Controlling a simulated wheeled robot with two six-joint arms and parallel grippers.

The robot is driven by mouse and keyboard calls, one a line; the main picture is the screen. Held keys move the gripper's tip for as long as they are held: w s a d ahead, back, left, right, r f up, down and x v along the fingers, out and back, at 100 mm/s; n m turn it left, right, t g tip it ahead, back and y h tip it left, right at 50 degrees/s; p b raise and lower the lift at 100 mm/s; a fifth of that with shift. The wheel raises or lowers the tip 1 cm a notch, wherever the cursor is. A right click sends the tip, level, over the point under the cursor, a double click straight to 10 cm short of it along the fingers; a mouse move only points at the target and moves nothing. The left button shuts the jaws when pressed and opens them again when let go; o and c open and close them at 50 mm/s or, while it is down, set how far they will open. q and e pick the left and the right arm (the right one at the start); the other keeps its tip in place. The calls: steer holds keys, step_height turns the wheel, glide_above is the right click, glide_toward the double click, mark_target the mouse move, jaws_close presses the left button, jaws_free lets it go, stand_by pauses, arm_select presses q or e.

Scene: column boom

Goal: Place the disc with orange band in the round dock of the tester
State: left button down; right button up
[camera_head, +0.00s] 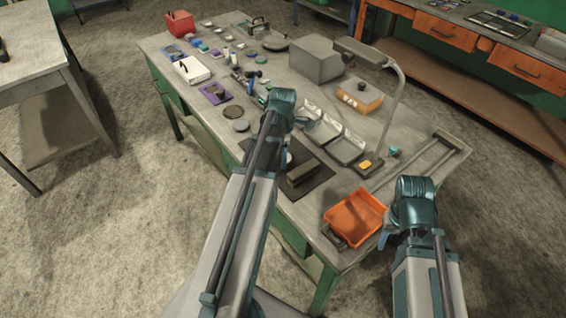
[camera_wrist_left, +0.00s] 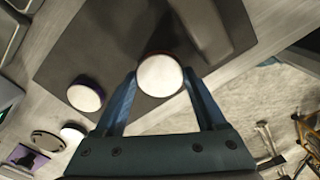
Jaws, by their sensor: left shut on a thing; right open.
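A white-topped disc (camera_wrist_left: 160,75) with a thin dark reddish edge sits between the fingertips of my left gripper (camera_wrist_left: 160,82), which is shut on it. I cannot tell whether its band is orange. In the head view my left gripper (camera_head: 286,158) is low over a dark mat (camera_head: 318,182), partly hidden by my arm. My right gripper (camera_head: 384,238) is open beside the orange tray. I cannot make out for sure which thing is the tester or where its round dock is.
A dark block (camera_head: 307,172) stands on the mat close to my left gripper. An orange tray (camera_head: 355,217) is at the near right. Grey open bins (camera_head: 345,148), a lamp (camera_head: 398,105) and an orange box (camera_head: 359,95) stand behind. Small parts crowd the far left end.

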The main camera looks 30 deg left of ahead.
arm_select(q)
step_height(320, 180, down, 3)
steer(key=shift+b, duration=1.15)
steer(key=shift+r, duration=0.1)
jaws_free()
step_height(320, 180, up, 12)
steer(key=p, duration=1.2)
